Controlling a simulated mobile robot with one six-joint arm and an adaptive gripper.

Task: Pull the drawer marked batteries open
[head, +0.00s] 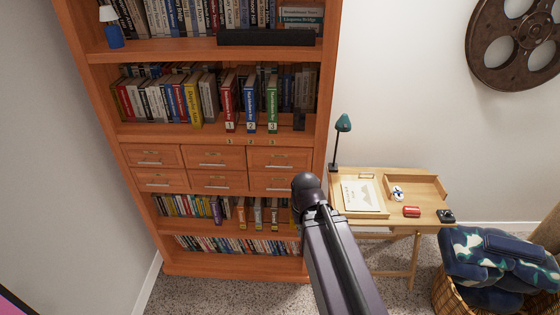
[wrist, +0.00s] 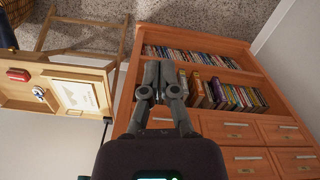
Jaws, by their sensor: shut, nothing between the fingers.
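Two rows of three wooden drawers sit in the middle of the bookcase in the head view. The upper row has left (head: 143,162), middle (head: 203,164) and right (head: 262,165) drawers. All look closed, with pale handles and small labels too small to read, so I cannot tell which is marked batteries. In the wrist view, turned nearly upside down, drawer fronts (wrist: 222,137) show at lower right. My gripper (wrist: 165,66) is shut and empty, in front of the bookcase's desk-side end. It partly covers the nearest drawers there. In the head view my arm hides the gripper.
The wooden bookcase (head: 328,70) holds many books. A desk (head: 430,219) with a teal lamp (head: 343,124), tray and small items stands close on its right. A basket (head: 447,296) with cloth is at lower right. Carpet in front of the bookcase is clear.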

